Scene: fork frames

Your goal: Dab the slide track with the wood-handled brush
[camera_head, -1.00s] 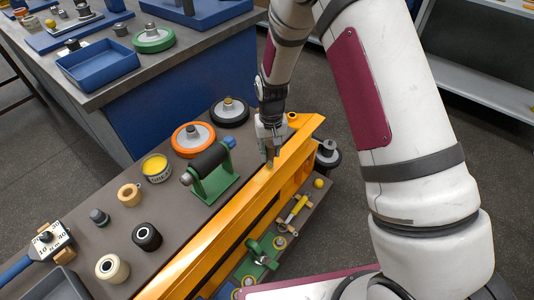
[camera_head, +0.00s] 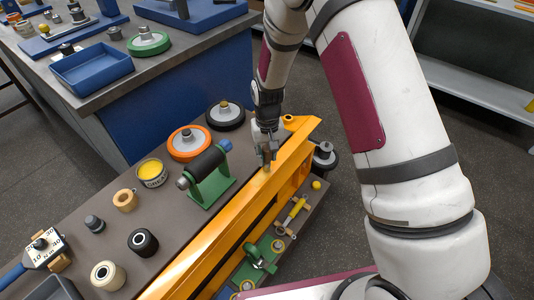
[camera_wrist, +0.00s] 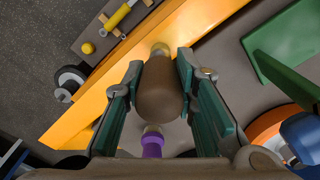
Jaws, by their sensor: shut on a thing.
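The slide track is the long orange beam (camera_head: 225,230) running diagonally along the bench edge in the head view. It also crosses the upper part of the wrist view (camera_wrist: 100,100). My gripper (camera_head: 267,152) is over the track's far part. In the wrist view my gripper (camera_wrist: 158,75) is shut on the brush's brown wooden handle (camera_wrist: 165,95), with a green-lined finger on each side. The pale brush tip (camera_wrist: 160,48) overlaps the orange track and appears at its surface; exact contact is hard to tell.
A green stand with a black roller (camera_head: 207,172) stands close left of the track. An orange-rimmed wheel (camera_head: 188,143), a black wheel (camera_head: 225,115) and an open yellow grease tin (camera_head: 152,173) are nearby. A lower shelf (camera_head: 305,215) with small parts lies right of the track.

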